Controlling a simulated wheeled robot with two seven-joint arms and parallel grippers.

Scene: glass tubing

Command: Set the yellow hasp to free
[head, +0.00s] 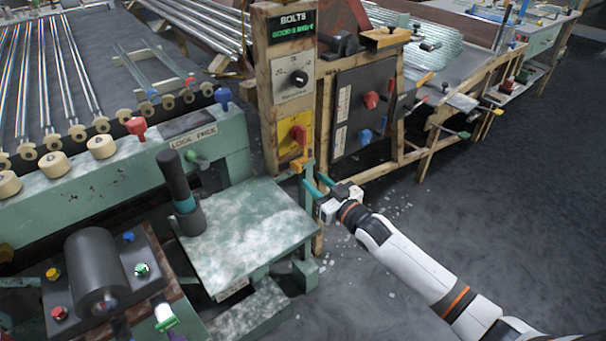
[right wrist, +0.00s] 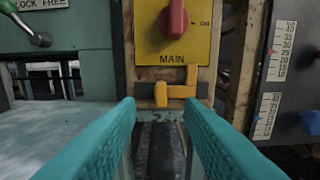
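The yellow hasp (head: 299,163) sits low on the wooden post, just under the yellow MAIN panel (head: 295,135). My right gripper (head: 314,185) is in front of the post, just below the hasp. Its teal fingers are apart with nothing between them, and the hasp shows beyond their tips (right wrist: 157,104). No contact is visible. My left gripper is not in view.
A red switch (right wrist: 175,18) is on the MAIN panel above the hasp. A LOCK FREE label (head: 194,137) and green lever (head: 198,157) are on the bench to the left. A pale green table (head: 245,235) stands left of my gripper. A dark panel with knobs (head: 362,105) is to the right.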

